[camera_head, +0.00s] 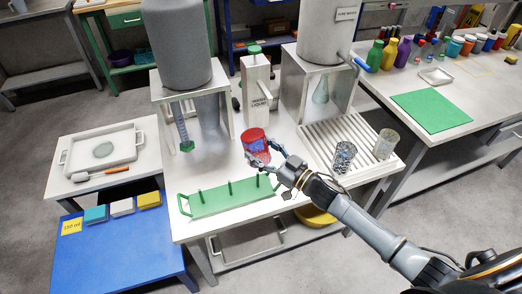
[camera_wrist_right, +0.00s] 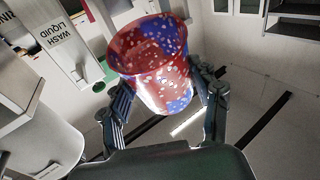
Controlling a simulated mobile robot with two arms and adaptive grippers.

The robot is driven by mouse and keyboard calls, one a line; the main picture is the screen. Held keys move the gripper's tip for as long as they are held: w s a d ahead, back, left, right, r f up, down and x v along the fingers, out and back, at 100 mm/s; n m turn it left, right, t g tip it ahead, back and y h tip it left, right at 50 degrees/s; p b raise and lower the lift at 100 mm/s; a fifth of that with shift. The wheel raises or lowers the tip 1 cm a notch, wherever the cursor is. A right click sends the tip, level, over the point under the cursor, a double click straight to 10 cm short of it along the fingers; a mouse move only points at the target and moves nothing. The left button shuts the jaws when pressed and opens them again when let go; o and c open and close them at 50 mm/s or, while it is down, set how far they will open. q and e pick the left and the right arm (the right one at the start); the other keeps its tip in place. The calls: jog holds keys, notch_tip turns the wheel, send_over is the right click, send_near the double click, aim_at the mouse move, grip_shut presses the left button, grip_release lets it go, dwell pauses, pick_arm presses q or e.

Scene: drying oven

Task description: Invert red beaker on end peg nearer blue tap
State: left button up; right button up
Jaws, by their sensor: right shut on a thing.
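The red beaker (camera_head: 254,136), with blue patches and pale specks, is held near the middle of the white table, behind the green peg rack (camera_head: 215,205). My right gripper (camera_head: 258,157) is shut on its sides; the fingers also show on both sides of the beaker (camera_wrist_right: 155,85) in the right wrist view. Its open mouth faces roughly up. I cannot tell whether its base touches the table. The rack has three upright pegs, all bare. The right end peg (camera_head: 258,181) is nearer the blue tap (camera_head: 362,66) on the right tank. My left gripper is out of view.
A wash liquid box (camera_head: 258,100) stands behind the beaker. The left tank (camera_head: 178,45) has a green tap (camera_head: 186,146). A tray (camera_head: 100,150) lies on the left side table.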

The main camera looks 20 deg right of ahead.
jog(key=shift+r+p, duration=0.1)
jog(key=shift+p, duration=0.35)
notch_tip(320, 180, down, 2)
jog(key=shift+f+b, duration=0.25)
jog(key=shift+b, duration=0.8)
jog(key=shift+f+b, duration=4.15)
jog(key=shift+f, duration=1.15)
jog(key=shift+f, duration=0.3)
jog(key=o, duration=1.3)
